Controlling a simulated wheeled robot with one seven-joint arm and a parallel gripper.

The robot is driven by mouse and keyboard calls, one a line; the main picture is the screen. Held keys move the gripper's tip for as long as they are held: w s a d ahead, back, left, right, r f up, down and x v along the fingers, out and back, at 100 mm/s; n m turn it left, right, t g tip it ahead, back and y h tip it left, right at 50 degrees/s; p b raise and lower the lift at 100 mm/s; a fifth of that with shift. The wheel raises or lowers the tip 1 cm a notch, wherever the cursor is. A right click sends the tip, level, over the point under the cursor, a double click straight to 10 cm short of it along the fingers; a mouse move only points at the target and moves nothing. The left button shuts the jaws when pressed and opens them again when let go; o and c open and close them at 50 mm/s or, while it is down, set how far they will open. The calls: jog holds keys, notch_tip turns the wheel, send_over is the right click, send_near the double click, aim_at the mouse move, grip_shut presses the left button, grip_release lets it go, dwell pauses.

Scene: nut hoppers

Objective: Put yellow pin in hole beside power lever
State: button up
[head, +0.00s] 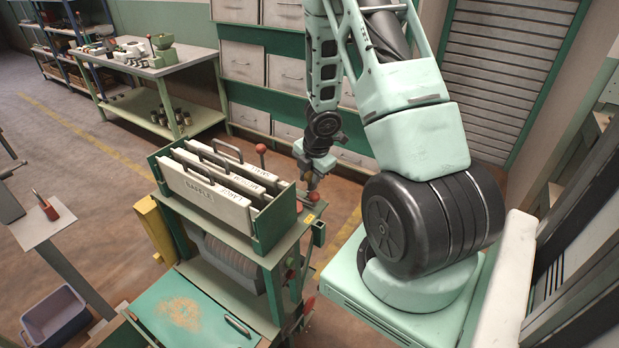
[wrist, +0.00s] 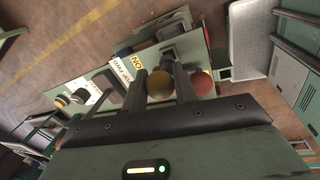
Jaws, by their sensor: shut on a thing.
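My gripper (head: 312,176) hangs over the right end of the green hopper machine. In the wrist view its dark fingers (wrist: 157,72) are shut on the yellow pin, whose round brass-yellow head (wrist: 160,86) shows between them. The pin's lower end is hidden in both views. A red ball knob (head: 313,197), apparently the power lever's, is just below the gripper in the head view. It shows right beside the right finger in the wrist view (wrist: 202,83). A yellow "ON" label (wrist: 138,63) lies near the left finger. The hole cannot be made out.
Drawer cabinets (head: 262,60) stand behind; open floor lies left.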

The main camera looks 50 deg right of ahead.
jog(key=shift+f+b, duration=0.5)
jog(key=shift+f, duration=0.35)
jog(key=o, duration=1.1)
jog(key=shift+r, duration=0.1)
jog(key=p+v, duration=1.1)
jog(key=v, duration=0.6)
jog(key=shift+r, duration=0.2)
